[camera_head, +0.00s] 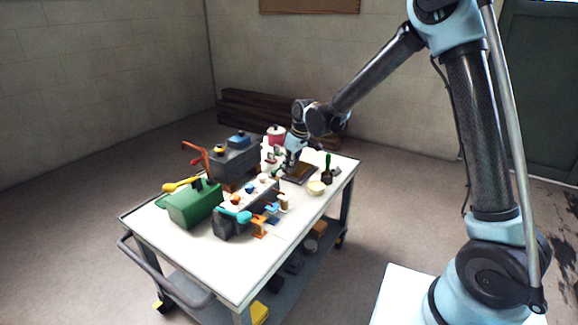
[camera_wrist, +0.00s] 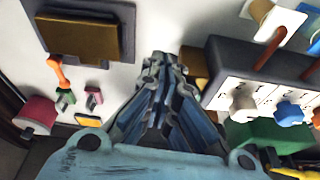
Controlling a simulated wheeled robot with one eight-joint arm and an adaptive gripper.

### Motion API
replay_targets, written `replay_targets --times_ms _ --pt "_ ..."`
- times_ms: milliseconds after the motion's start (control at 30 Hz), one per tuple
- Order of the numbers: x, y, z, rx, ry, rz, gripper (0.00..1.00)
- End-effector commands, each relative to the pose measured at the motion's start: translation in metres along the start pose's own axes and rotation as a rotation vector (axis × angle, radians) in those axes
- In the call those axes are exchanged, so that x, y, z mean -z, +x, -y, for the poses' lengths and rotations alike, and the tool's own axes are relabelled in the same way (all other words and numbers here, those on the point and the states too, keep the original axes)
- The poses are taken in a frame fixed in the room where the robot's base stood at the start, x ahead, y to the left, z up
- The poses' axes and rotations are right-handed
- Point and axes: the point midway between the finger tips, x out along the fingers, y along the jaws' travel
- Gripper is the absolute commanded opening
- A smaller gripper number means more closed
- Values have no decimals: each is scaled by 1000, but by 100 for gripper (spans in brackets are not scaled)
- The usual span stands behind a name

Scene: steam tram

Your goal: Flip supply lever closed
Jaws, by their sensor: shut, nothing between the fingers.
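My gripper (camera_head: 286,168) is shut and empty, pointing down over the far part of the white tabletop. In the wrist view its fingers (camera_wrist: 163,75) are together, beside a dark control block (camera_wrist: 222,60) with a white panel. The panel carries a white knob (camera_wrist: 243,108) and a blue knob (camera_wrist: 288,112). Reddish-brown rods (camera_wrist: 268,50) rise at the block's edge. In the head view the block (camera_head: 230,225) has a turquoise handle (camera_head: 234,215) at its near end. I cannot tell which of these parts is the supply lever. The fingers hide part of the block's end.
A green box (camera_head: 194,205) with a yellow handle (camera_head: 180,185) and a dark grey machine (camera_head: 236,160) with a red lever (camera_head: 196,154) stand on the left. A dark tray (camera_head: 300,173), cream bowl (camera_head: 316,188) and red pot (camera_head: 276,132) surround my gripper. The near tabletop is clear.

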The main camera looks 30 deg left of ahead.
Motion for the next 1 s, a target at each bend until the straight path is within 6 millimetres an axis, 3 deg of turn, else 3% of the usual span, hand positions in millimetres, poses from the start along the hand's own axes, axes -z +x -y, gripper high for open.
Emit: replay_targets --times_ms 233,700,1000 --pt "-33 -17 -5 0 2 0 0" --pt "-31 -90 -5 1 0 0 0" --pt "-31 -114 -7 1 1 0 0"
